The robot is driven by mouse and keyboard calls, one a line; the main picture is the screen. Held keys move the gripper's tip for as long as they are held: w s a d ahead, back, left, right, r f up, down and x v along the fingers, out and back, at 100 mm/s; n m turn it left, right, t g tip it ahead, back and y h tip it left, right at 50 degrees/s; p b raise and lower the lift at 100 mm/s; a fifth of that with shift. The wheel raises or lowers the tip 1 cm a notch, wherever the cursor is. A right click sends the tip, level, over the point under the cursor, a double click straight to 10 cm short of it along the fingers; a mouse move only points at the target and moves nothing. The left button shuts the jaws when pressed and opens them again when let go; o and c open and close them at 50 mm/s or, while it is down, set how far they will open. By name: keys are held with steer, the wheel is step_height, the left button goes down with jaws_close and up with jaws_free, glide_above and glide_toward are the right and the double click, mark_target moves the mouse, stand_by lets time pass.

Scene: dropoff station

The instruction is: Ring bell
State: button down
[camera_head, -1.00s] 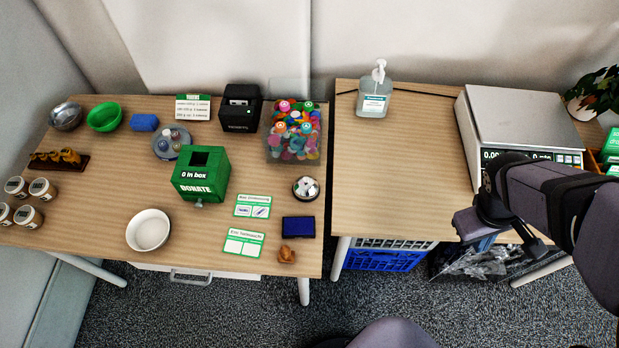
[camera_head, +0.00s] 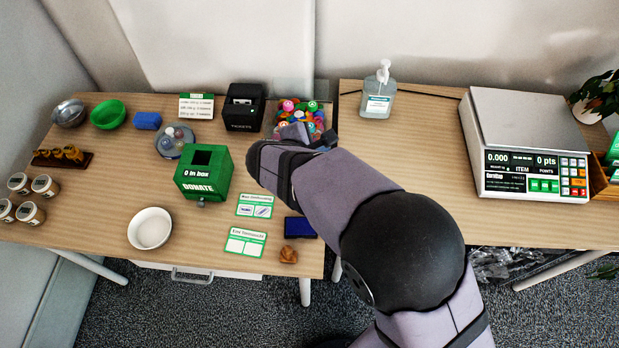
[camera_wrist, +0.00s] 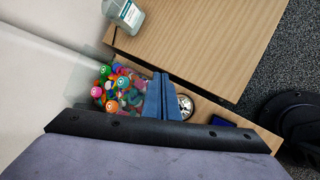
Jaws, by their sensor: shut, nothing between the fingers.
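The silver bell (camera_wrist: 186,106) shows in the wrist view, just right of my gripper's fingers and partly covered by them. In the head view the bell is hidden behind my arm. My gripper (camera_wrist: 161,80) is shut and empty, with its blue-grey fingers side by side. In the head view my gripper (camera_head: 295,132) is over the left table, in front of the container of colourful toys. Its height above the bell is hard to tell.
The clear container of toys (camera_head: 300,108) stands behind my gripper. A green donation box (camera_head: 203,172), a black printer (camera_head: 243,107) and a dark blue pad (camera_head: 300,227) are nearby. A sanitizer bottle (camera_head: 378,98) and a scale (camera_head: 525,120) stand on the right table.

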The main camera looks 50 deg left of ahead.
steer(key=shift+n+y, duration=0.4)
steer(key=shift+n, duration=0.3)
steer(key=s+a, duration=0.2)
steer(key=s, duration=0.1)
steer(key=shift+a, duration=0.4)
steer(key=shift+w+f, duration=0.1)
steer(key=shift+f, duration=0.15)
step_height(320, 180, down, 8)
steer(key=b, duration=0.6)
steer(key=shift+f+b, duration=0.2)
steer(key=shift+b, duration=0.2)
steer(key=shift+f, duration=0.1)
stand_by(0.8)
steer(key=shift+f+b, duration=0.35)
steer(key=shift+b, duration=0.1)
steer(key=shift+f+b, duration=0.45)
steer(key=shift+f, duration=0.05)
stand_by(0.7)
steer(key=shift+r, duration=0.15)
steer(key=shift+r+p, duration=0.7)
steer(key=shift+r, duration=0.1)
